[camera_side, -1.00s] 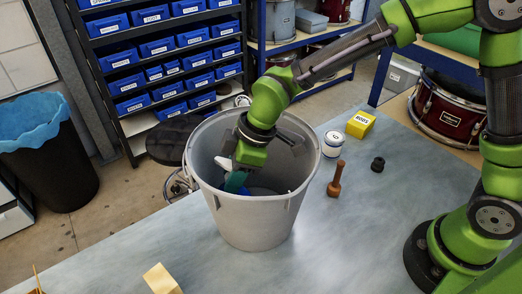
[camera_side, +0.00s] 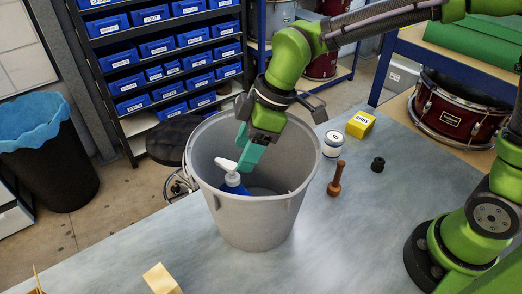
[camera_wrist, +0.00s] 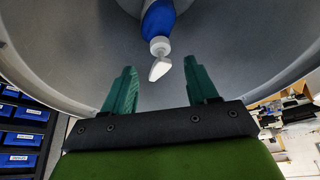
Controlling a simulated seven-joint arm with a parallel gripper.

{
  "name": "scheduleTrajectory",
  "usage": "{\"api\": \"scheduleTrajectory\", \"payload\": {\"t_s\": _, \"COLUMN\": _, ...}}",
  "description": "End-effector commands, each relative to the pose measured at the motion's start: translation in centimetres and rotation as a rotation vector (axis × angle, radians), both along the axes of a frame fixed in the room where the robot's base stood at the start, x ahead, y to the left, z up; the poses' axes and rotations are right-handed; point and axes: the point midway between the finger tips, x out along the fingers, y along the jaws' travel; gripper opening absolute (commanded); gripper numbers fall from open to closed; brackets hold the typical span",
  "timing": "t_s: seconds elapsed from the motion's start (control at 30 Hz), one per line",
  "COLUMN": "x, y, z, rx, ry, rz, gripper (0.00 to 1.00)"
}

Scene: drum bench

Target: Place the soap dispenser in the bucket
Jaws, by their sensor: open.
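The soap dispenser (camera_side: 232,180), blue with a white pump head, is inside the grey bucket (camera_side: 252,222) near its left wall. Its lower part is hidden by the bucket's rim in the side view. In the wrist view the dispenser (camera_wrist: 158,28) shows with its pump towards my gripper, against the grey inside of the bucket (camera_wrist: 225,40). My gripper (camera_side: 246,158) is over the bucket, above and to the right of the dispenser, with teal fingers. In the wrist view my gripper (camera_wrist: 160,82) is open, its fingers apart and clear of the dispenser.
A white can (camera_side: 334,144), a yellow box (camera_side: 361,124), a brown wooden peg (camera_side: 336,180) and a small black knob (camera_side: 378,164) stand right of the bucket. A light wooden block (camera_side: 162,279) lies at the front. The bench around the bucket's front is clear.

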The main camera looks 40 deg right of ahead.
Motion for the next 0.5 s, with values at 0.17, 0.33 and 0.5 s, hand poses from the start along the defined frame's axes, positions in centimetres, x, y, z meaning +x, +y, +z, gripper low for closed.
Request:
{"api": "scheduleTrajectory", "payload": {"t_s": 0.17, "x": -0.5, "y": -1.0, "z": 2.8, "rx": 0.001, "ry": -0.004, "rz": -0.001, "gripper": 0.58}}
{"api": "scheduleTrajectory", "payload": {"t_s": 0.33, "x": -0.9, "y": -1.8, "z": 4.0, "rx": -0.002, "ry": -0.003, "rz": -0.018, "gripper": 0.58}}
{"api": "scheduleTrajectory", "payload": {"t_s": 0.5, "x": -2.3, "y": -6.0, "z": 5.3, "rx": -0.013, "ry": -0.022, "rz": -0.245, "gripper": 0.58}}
